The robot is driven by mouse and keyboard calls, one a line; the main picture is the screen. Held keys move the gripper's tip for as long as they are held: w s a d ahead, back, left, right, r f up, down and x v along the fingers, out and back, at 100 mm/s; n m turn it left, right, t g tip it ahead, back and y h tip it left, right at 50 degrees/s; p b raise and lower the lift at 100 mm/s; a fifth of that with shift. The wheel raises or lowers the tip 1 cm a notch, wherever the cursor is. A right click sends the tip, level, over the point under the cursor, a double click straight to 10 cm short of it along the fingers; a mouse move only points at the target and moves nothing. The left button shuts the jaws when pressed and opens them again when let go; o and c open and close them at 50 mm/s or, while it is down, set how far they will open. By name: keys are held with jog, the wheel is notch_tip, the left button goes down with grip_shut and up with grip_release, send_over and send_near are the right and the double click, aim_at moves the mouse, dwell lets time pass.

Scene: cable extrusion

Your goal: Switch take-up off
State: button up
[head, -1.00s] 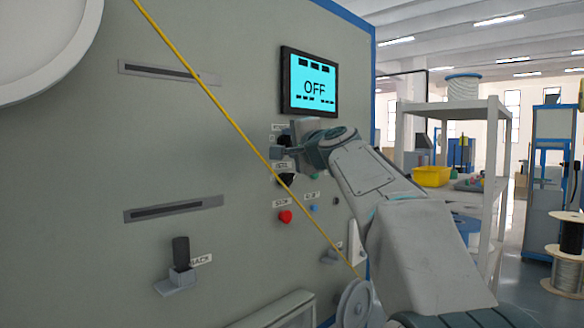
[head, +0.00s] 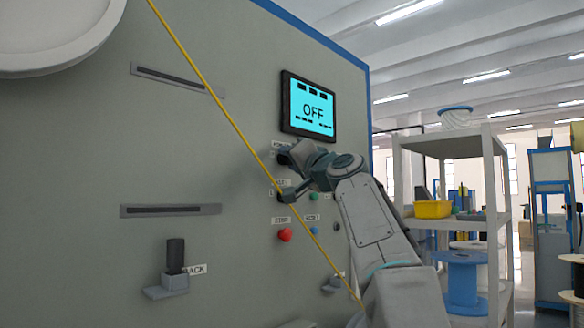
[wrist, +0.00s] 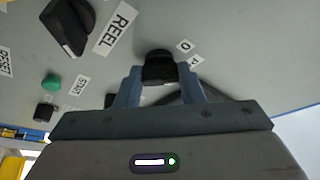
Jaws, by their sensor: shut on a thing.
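My gripper (head: 289,172) is at the grey machine panel (head: 235,130), below the screen. In the wrist view my gripper (wrist: 160,78) is shut on a black knob (wrist: 158,66), one finger on each side. The label beside this knob is partly hidden; an "O" shows on one piece. Another black knob (wrist: 70,25), beside the REEL label (wrist: 116,27), is apart from the fingers. The screen (head: 308,104) reads OFF in black on cyan. My gripper partly hides the knobs in the head view.
A red STOP button (head: 285,235) and a blue button (head: 314,230) sit below my gripper. A green START button (wrist: 51,82) shows in the wrist view. A taut yellow cable (head: 225,110) crosses in front of the panel. A shelf (head: 490,200) stands at the right.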

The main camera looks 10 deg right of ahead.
dwell(0.4)
jog(key=o, duration=1)
jog(key=b+v, duration=0.5)
jog(key=v, duration=0.9)
jog(key=shift+b, duration=0.35)
jog(key=shift+w, duration=0.1)
